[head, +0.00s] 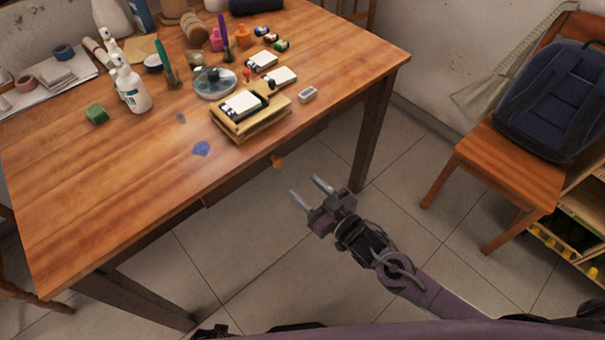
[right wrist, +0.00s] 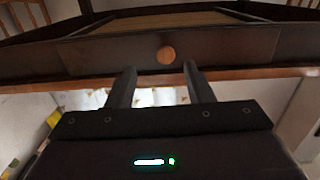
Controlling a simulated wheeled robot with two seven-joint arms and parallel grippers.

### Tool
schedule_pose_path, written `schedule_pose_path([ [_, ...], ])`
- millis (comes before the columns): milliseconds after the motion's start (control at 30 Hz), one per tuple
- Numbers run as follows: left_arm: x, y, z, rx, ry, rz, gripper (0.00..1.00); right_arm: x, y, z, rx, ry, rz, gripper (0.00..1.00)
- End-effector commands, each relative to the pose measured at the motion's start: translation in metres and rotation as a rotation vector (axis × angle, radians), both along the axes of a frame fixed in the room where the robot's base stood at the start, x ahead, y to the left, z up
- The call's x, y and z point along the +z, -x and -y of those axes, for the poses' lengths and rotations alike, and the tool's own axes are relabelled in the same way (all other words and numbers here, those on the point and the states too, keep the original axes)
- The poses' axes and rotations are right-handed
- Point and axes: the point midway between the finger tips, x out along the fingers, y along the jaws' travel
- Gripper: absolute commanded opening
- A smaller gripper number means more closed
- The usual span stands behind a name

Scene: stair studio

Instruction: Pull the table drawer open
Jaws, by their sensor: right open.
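The wooden table (head: 75,205) fills the left of the head view. Its dark drawer front (head: 240,181) lies under the near tabletop edge, mostly in shadow, and looks shut. A small round orange-brown knob (head: 278,161) sticks out from it. In the right wrist view the drawer front (right wrist: 110,57) spans the width, with the knob (right wrist: 166,55) near its middle. My right gripper (head: 306,187) is open and empty, its fingers pointing at the drawer. In the wrist view the knob lies just beyond the gap between the fingertips (right wrist: 159,72), apart from them. My left gripper is out of view.
The tabletop holds a stack of wooden boxes (head: 262,124) near the edge, a white bottle (head: 134,90) and several small items. A table leg (head: 370,130) stands beyond my right gripper. A chair (head: 500,185) with a blue backpack (head: 555,100) is at right. Tiled floor between is clear.

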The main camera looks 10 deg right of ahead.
Motion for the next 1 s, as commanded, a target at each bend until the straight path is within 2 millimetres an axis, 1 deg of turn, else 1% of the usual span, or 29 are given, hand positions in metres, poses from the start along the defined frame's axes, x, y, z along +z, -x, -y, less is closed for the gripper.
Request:
schedule_pose_path([
  [33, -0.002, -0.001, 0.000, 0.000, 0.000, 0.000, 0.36, 0.007, 0.002, -0.005, 0.016, -0.016, 0.017, 0.47],
  [133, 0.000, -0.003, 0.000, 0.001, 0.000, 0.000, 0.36, 0.015, -0.001, -0.012, 0.025, -0.029, 0.028, 0.47],
  [267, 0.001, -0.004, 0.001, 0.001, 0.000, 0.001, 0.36, 0.016, -0.016, -0.022, 0.025, -0.029, 0.030, 0.47],
  [400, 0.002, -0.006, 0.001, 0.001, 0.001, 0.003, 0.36, 0.016, -0.036, -0.036, 0.024, -0.029, 0.030, 0.47],
  [600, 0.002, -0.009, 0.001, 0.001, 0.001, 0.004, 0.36, 0.014, -0.055, -0.050, 0.023, -0.026, 0.026, 0.47],
  [733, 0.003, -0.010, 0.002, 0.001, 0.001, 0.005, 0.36, 0.014, -0.060, -0.054, 0.023, -0.026, 0.026, 0.47],
  [967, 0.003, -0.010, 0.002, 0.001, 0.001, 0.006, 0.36, 0.014, -0.060, -0.054, 0.023, -0.025, 0.025, 0.47],
  [1000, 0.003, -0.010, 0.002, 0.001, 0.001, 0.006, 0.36, 0.014, -0.060, -0.054, 0.023, -0.025, 0.025, 0.43],
])
